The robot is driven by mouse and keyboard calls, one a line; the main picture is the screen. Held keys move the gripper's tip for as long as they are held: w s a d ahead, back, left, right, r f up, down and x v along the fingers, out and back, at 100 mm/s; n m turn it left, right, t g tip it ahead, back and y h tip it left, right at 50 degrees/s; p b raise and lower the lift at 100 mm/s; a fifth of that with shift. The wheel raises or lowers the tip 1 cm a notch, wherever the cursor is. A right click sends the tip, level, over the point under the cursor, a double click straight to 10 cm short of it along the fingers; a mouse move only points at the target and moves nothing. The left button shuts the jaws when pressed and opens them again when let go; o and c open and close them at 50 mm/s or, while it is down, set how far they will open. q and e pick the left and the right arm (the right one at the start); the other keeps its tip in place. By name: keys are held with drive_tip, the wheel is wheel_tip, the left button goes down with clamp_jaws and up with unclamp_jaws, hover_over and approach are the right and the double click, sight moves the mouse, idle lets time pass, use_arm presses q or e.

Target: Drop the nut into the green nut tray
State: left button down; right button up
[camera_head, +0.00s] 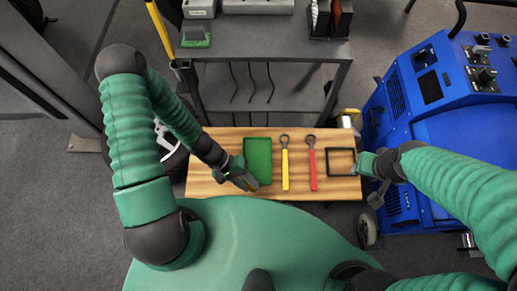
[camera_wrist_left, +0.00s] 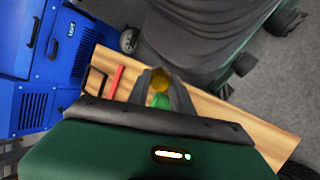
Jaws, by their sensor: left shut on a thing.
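The green nut tray (camera_head: 258,158) lies on the wooden bench top, left of the two wrenches. My left gripper (camera_head: 250,184) is at the tray's near left corner in the head view. In the left wrist view my left gripper (camera_wrist_left: 161,84) is shut on a yellowish nut (camera_wrist_left: 160,77) between its fingertips. A small patch of the green tray (camera_wrist_left: 159,101) shows between the fingers there. The nut is not clear in the head view. My right gripper (camera_head: 361,170) is by the black square frame at the bench's right end; its fingers are too small to read.
On the wooden bench (camera_head: 228,140) lie a yellow wrench (camera_head: 285,165), a red wrench (camera_head: 313,168) and a black square frame (camera_head: 341,150). A blue machine (camera_head: 440,120) stands at the right. A grey shelf cart (camera_head: 265,45) stands behind the bench.

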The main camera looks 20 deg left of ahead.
use_arm(q)
drive_tip(key=w+a+f+m+y+b, duration=0.2)
drive_tip(key=w+a+f+m+y, duration=0.1)
drive_tip(key=a+f, duration=0.1)
drive_tip(key=m+t+y+b, duration=0.1)
drive_tip(key=m+y+b, duration=0.3)
drive_tip(key=b, duration=0.8)
hover_over(257, 161)
wheel_tip(257, 161, down, 9)
drive_tip(key=shift+f, duration=0.55)
use_arm(e)
drive_tip(key=s+a+x, duration=0.1)
drive_tip(key=s+x, duration=0.2)
drive_tip(key=x, duration=1.1)
drive_tip(key=shift+f, duration=0.7)
